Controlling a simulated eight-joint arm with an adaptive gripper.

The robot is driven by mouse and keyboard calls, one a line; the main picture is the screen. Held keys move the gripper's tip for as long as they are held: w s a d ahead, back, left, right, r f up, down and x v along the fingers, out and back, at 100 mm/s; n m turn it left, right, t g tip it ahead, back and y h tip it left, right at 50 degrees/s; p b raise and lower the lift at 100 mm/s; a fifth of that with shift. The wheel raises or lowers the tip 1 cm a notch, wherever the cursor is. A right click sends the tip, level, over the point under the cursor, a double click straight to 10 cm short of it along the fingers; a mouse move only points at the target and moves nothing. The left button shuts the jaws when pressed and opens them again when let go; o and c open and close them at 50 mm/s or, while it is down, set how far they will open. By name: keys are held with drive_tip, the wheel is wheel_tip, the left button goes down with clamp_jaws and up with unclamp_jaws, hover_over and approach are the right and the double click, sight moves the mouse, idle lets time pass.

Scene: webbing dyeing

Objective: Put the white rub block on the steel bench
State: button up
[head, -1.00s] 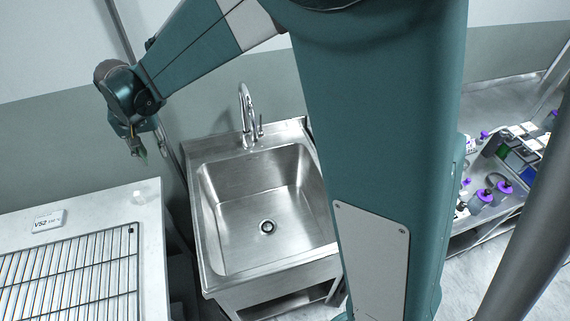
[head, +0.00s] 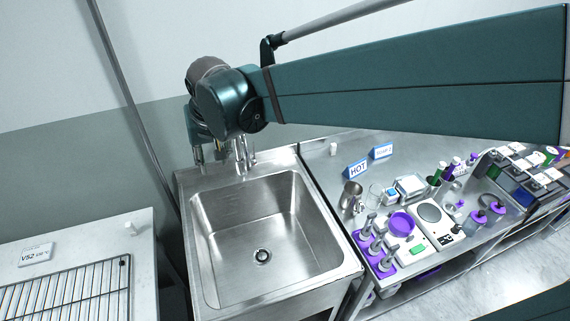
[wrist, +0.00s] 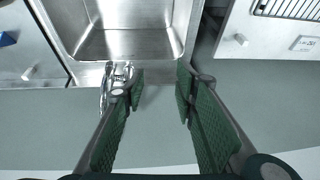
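Two small pale blocks show, and I cannot tell which is the white rub block. One (head: 333,149) stands on the steel bench (head: 318,172) near its back left edge; it also shows at the left of the wrist view (wrist: 28,72). The other (head: 127,230) stands on the left table beside the rack, and at the upper right of the wrist view (wrist: 241,39). My gripper (wrist: 161,88) is open and empty, with its green-padded fingers apart. It is above the back of the sink by the faucet, away from both blocks.
The sink (head: 262,236) lies between the left table (head: 146,262) and the steel bench, with its faucet (head: 240,152) near my gripper. The bench holds a HOT sign (head: 357,170), a metal jug (head: 351,195), a purple rack (head: 378,262) and scales.

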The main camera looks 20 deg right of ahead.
drive_tip(key=s+d+f+t+h, duration=0.1)
drive_tip(key=s+d+t, duration=0.2)
drive_tip(key=s+d, duration=1.6)
drive_tip(key=shift+f, duration=0.3)
